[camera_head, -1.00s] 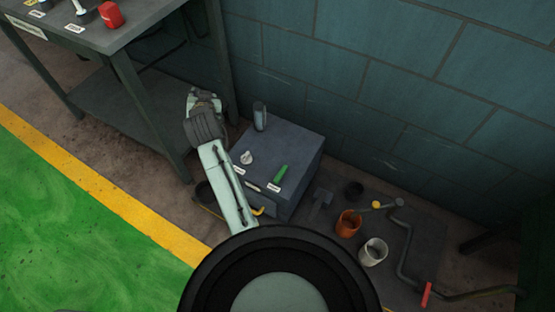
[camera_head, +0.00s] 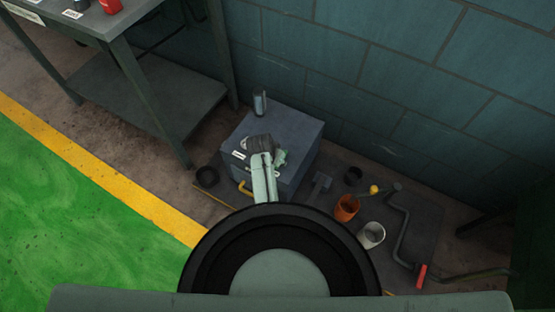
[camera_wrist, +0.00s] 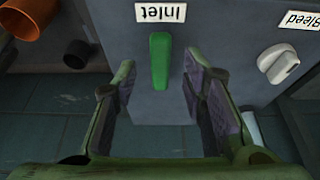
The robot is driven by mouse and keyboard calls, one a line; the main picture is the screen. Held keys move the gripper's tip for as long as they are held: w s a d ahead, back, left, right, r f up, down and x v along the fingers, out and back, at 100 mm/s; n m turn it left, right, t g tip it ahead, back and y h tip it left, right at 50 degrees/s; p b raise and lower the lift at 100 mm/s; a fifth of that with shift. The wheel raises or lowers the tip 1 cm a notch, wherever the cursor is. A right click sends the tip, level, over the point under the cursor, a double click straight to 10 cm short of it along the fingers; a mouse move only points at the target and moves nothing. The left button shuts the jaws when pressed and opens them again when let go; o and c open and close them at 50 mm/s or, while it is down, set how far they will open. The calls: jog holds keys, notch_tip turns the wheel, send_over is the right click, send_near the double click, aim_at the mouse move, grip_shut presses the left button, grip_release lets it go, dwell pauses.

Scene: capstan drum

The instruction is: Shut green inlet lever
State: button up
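The green inlet lever (camera_wrist: 160,60) stands on the grey box face, just beside the white "Inlet" label (camera_wrist: 161,13), which reads upside down in the wrist view. The lever's long side points along the picture's vertical. My gripper (camera_wrist: 158,78) is open, with one finger on each side of the lever and a gap to both. In the head view my gripper (camera_head: 281,158) is over the top of the grey box (camera_head: 293,127) and hides the lever there. How high the fingertips are above the box cannot be told.
A white bleed knob (camera_wrist: 285,62) sits beside the lever. A dark cylinder (camera_head: 260,102) stands at the box's back corner. A workbench (camera_head: 150,95) stands left.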

jog(key=shift+x, duration=1.25)
jog(key=shift+c, duration=0.4)
grip_shut()
